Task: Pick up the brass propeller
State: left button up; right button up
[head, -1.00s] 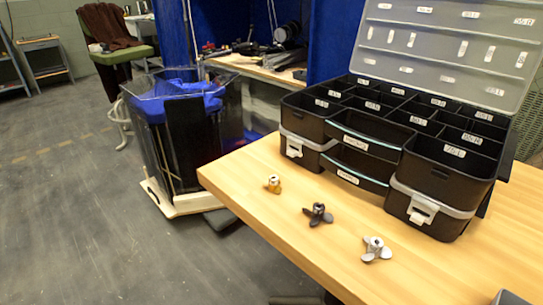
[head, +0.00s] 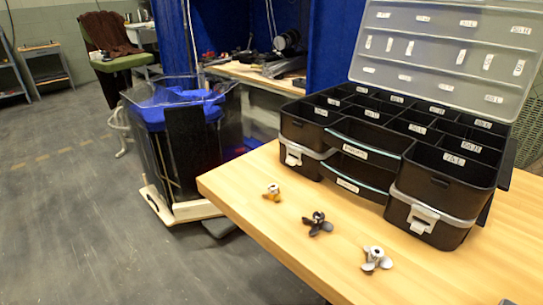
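The brass propeller (head: 272,193) is a small golden piece with a pale hub. It lies on the wooden table (head: 300,262) near the table's left corner, in front of the black organizer case. It is the farthest left of three propellers. Neither of my grippers shows clearly in the head view.
A dark propeller (head: 318,224) and a silver propeller (head: 376,259) lie to the right of the brass one. The open black organizer case (head: 440,190) with labelled compartments stands behind them. A clear tank (head: 180,130) stands on the floor beyond the table's left edge.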

aim_at(274, 191)
jog(key=i+l+u, duration=0.25)
jog(key=u, duration=0.15)
jog(key=i+l+u, duration=0.25)
jog(key=u, duration=0.15)
jog(key=i+l+u, duration=0.15)
jog(key=l+u, duration=0.25)
jog(key=i+l+u, duration=0.15)
jog(key=l+u, duration=0.7)
jog(key=i+l, duration=0.05)
